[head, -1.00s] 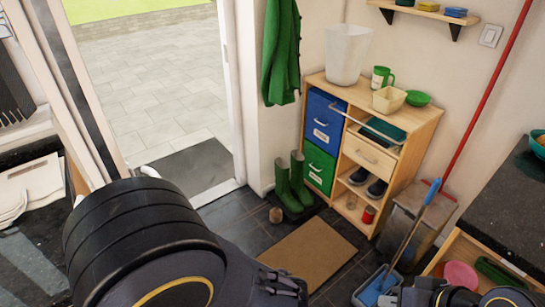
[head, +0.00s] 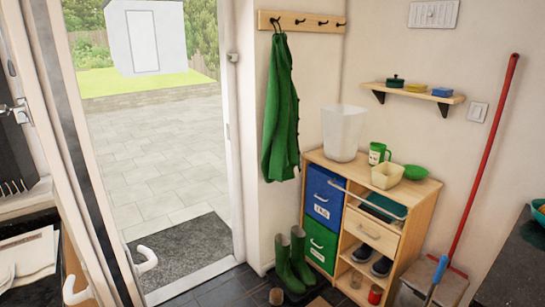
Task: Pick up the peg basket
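A small cream tub (head: 387,175), open at the top, stands on the wooden cabinet (head: 428,189). It looks the most like the peg basket, but I cannot make out any pegs in it. A green mug (head: 377,154) stands behind it to the left, and a green bowl (head: 415,172) is close on its right. A tall translucent white bin (head: 342,134) stands at the cabinet's left end. Neither of my grippers is in view.
A red-handled broom (head: 482,150) leans at the right. An open doorway (head: 160,170) is at the left.

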